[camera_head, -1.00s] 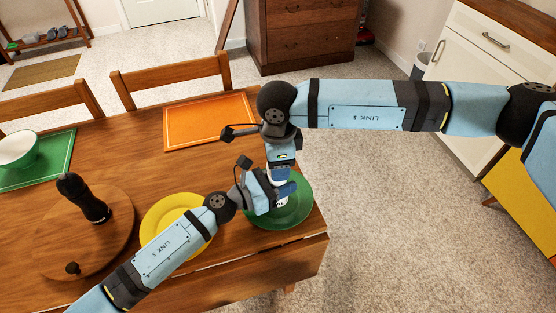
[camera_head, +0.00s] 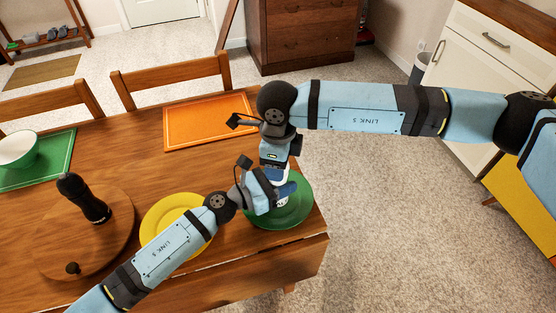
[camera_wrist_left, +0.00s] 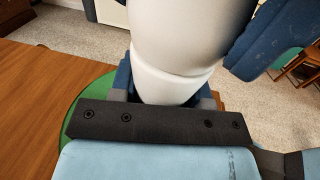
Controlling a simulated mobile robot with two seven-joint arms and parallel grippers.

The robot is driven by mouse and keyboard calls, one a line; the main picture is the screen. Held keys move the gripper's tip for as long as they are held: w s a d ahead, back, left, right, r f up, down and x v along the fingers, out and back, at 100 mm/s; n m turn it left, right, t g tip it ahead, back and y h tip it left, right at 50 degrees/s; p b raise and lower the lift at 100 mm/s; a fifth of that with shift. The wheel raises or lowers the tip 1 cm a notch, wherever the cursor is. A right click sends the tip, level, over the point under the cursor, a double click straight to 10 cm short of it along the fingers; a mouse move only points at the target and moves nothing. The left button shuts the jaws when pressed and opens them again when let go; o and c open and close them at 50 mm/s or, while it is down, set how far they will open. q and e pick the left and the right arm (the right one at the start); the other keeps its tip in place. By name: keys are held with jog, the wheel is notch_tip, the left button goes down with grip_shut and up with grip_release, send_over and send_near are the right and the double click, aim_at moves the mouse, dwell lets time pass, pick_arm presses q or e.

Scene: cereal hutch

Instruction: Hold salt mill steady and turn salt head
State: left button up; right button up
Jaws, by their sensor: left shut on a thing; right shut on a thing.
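The white salt mill (camera_wrist_left: 168,85) stands upright over the green plate (camera_head: 303,205). In the head view the grippers mostly hide it; a small white part of its lower body (camera_head: 281,203) shows. My left gripper (camera_head: 282,192) is shut around the mill's lower body from the left. In the left wrist view the white salt head (camera_wrist_left: 185,25) sits above a visible seam. My right gripper (camera_head: 277,170) comes down from above and is shut on the salt head, its fingertips largely hidden. A blue part of it (camera_wrist_left: 270,38) shows beside the head in the left wrist view.
A black mill (camera_head: 88,203) stands on a round wooden board (camera_head: 120,235) at the left. A yellow plate (camera_head: 165,215) lies under my left forearm. An orange placemat (camera_head: 205,122) lies behind. A white bowl (camera_head: 18,149) sits on a green mat (camera_head: 55,160). The table edge is close right of the green plate.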

jog(key=o, duration=0.9)
notch_tip(320, 180, up, 12)
jog(key=shift+r, duration=0.1)
pick_arm(q)
jog(key=o, duration=1.2)
